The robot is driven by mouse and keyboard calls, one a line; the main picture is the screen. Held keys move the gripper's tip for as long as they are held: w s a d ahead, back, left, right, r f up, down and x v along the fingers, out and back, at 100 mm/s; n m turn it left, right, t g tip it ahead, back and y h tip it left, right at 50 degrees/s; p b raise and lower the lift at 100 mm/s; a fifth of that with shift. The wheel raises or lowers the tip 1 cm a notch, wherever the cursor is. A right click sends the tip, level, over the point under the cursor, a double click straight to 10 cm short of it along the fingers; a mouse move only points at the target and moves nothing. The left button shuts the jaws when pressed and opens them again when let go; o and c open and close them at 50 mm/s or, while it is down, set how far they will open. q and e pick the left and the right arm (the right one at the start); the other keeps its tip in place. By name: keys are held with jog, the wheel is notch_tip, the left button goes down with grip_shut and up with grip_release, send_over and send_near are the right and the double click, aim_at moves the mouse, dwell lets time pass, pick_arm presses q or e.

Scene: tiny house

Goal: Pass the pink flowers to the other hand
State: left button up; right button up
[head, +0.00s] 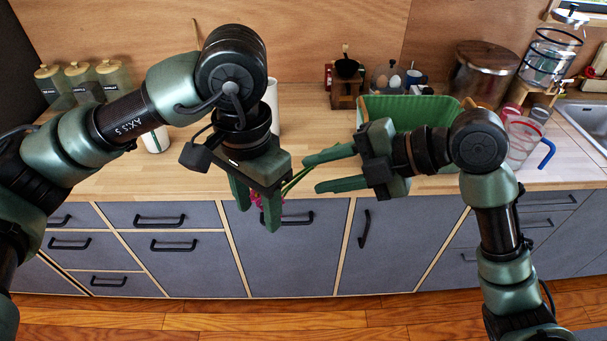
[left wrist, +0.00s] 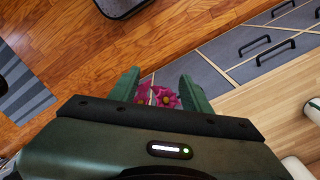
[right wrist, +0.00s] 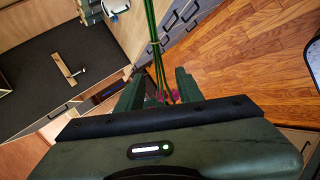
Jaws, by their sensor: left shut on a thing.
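The pink flowers (head: 257,199) are at my left gripper (head: 256,208), which points down in front of the counter and is shut on them. In the left wrist view the pink blossoms (left wrist: 162,98) show between its fingers. Their green stems (head: 298,178) slant up and right toward my right gripper (head: 328,170). My right gripper is open, with its fingers apart and pointing left at the stems. In the right wrist view the stems (right wrist: 157,60) run down the middle between its fingers; whether they touch a finger I cannot tell.
The wooden counter (head: 310,125) lies behind both grippers, above grey drawers (head: 290,250). A green bin (head: 410,112) stands behind my right arm. Canisters (head: 80,80) stand at the left, and a clear pitcher (head: 523,140) with a blue handle at the right.

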aim_at(299, 178)
jog(key=shift+x, duration=2.65)
grip_shut()
pick_arm(q)
jog(key=o, duration=1.4)
